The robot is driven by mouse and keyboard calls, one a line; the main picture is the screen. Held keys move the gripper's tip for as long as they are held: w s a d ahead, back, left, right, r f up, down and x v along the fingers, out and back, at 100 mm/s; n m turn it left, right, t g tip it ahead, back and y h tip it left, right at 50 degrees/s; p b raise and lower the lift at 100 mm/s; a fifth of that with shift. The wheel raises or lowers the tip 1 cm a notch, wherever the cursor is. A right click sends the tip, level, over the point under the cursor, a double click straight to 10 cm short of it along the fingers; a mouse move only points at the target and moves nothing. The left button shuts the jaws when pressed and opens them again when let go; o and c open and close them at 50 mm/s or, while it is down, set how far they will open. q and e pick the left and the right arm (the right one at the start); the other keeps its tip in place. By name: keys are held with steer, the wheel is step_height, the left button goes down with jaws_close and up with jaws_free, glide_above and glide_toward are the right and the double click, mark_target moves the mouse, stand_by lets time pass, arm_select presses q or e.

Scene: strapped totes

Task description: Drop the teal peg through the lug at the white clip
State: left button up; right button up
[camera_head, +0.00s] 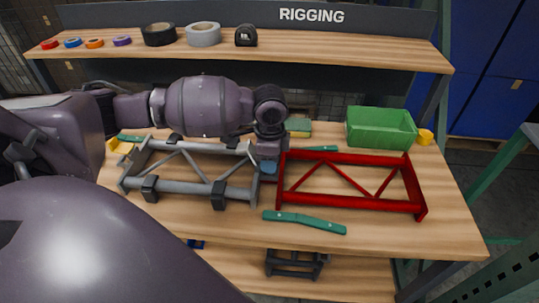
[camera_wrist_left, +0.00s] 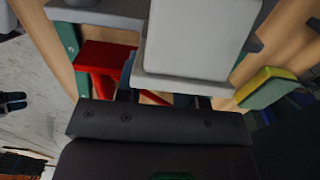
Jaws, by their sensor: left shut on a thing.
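My left gripper (camera_head: 268,158) points down at the gap between the grey frame (camera_head: 190,186) and the red frame (camera_head: 352,158). It is shut on a small blue-teal piece, seemingly the teal peg (camera_head: 268,167), mostly hidden by the fingers. In the left wrist view a pale grey finger (camera_wrist_left: 195,40) fills the upper middle and covers the grip; the red frame shows behind it (camera_wrist_left: 105,58). I cannot make out the white clip or the lug; the gripper may hide them. My right gripper is not in view.
Teal strips lie in front (camera_head: 305,222) and behind the frames (camera_head: 320,148). A green bin (camera_head: 381,127) and a yellow piece (camera_head: 425,137) stand back right. A shelf (camera_head: 300,52) with tape rolls runs along the back. The table's right front (camera_head: 410,235) is clear.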

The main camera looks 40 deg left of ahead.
arm_select(q)
steer(key=shift+f, duration=0.15)
steer(key=o, duration=1)
steer(key=shift+o, duration=0.2)
step_height(320, 180, up, 6)
steer(key=shift+f+p, duration=0.15)
steer(key=shift+p, duration=0.55)
step_height(320, 180, up, 4)
steer(key=shift+r+p, duration=0.25)
steer(key=shift+p, duration=0.15)
steer(key=shift+r, duration=0.3)
